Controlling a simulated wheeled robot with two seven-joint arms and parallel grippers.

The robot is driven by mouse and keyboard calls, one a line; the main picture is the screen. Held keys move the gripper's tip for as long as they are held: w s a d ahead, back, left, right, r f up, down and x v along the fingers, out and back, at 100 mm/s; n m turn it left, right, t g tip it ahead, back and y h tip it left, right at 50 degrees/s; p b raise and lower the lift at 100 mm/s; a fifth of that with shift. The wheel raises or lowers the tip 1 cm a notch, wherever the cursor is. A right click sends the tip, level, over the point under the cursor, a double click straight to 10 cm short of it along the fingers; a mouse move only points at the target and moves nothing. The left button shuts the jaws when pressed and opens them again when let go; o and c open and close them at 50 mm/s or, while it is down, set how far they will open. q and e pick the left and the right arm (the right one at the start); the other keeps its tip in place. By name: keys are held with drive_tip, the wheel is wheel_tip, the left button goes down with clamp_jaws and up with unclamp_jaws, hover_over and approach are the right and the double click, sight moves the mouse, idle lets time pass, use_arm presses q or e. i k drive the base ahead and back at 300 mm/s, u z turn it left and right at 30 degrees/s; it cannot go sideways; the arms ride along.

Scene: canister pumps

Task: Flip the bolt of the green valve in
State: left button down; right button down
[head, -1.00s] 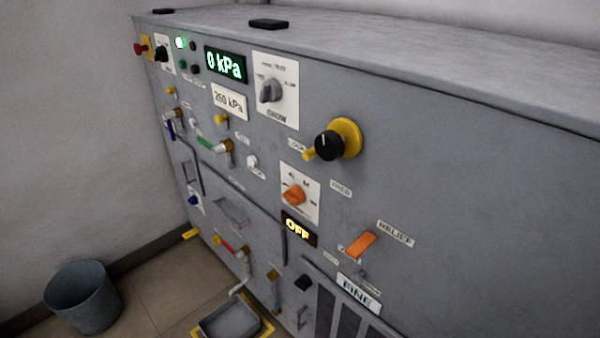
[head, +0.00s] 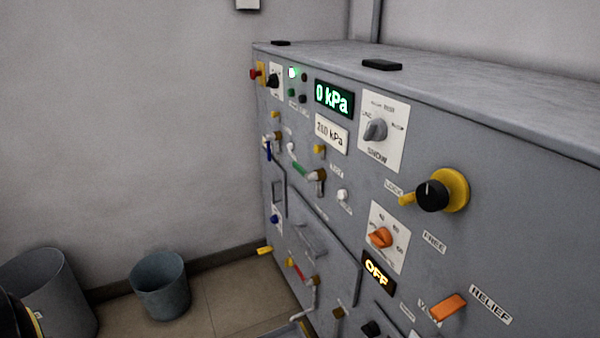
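The green valve's lever (head: 303,170) is on the grey panel's front, left of the middle, sloping down to the right to a brass valve body (head: 318,178). A small yellow knob (head: 319,149) sticks out just above the valve; it may be its bolt, but its exact position is too small to tell. A small label (head: 337,171) is beside it. Neither of my grippers can be made out in the head view.
A blue-handled valve (head: 267,150) is to the left and a red-handled one (head: 295,269) lower down. A black knob on a yellow disc (head: 455,189) protrudes at right. Two bins (head: 160,290) (head: 48,285) stand on the floor. A dark object with a yellow band is cut off bottom left.

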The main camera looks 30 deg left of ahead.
sight(317, 148)
drive_tip(key=k, duration=1.3)
drive_tip(key=u, duration=0.7)
drive_tip(key=i, duration=1.05)
drive_tip(key=z, duration=0.45)
drive_tip(key=i, duration=0.75)
drive_tip(key=z, duration=0.7)
